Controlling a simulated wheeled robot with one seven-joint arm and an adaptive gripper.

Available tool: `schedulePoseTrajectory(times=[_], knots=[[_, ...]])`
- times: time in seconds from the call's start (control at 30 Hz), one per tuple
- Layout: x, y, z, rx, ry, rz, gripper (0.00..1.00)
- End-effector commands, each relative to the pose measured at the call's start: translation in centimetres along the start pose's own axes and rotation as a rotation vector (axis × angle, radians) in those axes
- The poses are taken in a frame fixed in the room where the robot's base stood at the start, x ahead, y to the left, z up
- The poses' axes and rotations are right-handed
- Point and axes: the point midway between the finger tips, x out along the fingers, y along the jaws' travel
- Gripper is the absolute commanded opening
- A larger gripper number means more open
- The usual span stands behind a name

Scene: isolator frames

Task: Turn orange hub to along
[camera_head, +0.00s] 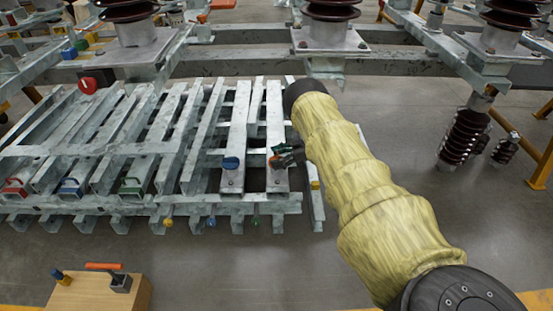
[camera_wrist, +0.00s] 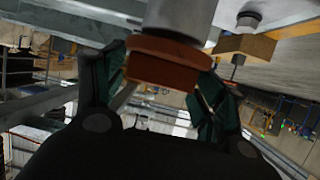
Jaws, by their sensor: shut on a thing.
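The orange hub (camera_head: 274,162) is a small round knob near the lower end of a galvanised bar, at the right of the slatted steel frame. My gripper (camera_head: 284,154) reaches it from the right, at the end of my yellow-sleeved arm. In the wrist view the orange-brown hub (camera_wrist: 165,62) sits below a grey cylinder, between the dark green fingers of my gripper (camera_wrist: 163,78). The fingers are closed on its two sides. The hub's turn angle cannot be told, as the fingers partly cover it.
A blue hub (camera_head: 231,163) sits close by on the left bar. Red (camera_head: 14,187), blue (camera_head: 71,186) and green (camera_head: 131,186) handles line the frame. A wooden box (camera_head: 95,294) with an orange lever stands at front left.

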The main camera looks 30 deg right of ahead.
Motion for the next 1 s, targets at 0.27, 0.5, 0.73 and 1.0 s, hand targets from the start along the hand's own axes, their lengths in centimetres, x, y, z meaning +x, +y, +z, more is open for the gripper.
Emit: schedulePoseTrajectory(times=[0.27, 0.5, 0.73, 1.0], knots=[[-0.07, 0.25, -0.15, -0.024, 0.000, -0.043, 0.47], [-0.08, 0.26, -0.19, -0.026, 0.000, -0.047, 0.47], [-0.08, 0.29, -0.21, -0.026, 0.001, -0.045, 0.82], [-0.05, 0.15, -0.11, -0.024, 0.000, -0.048, 0.82]])
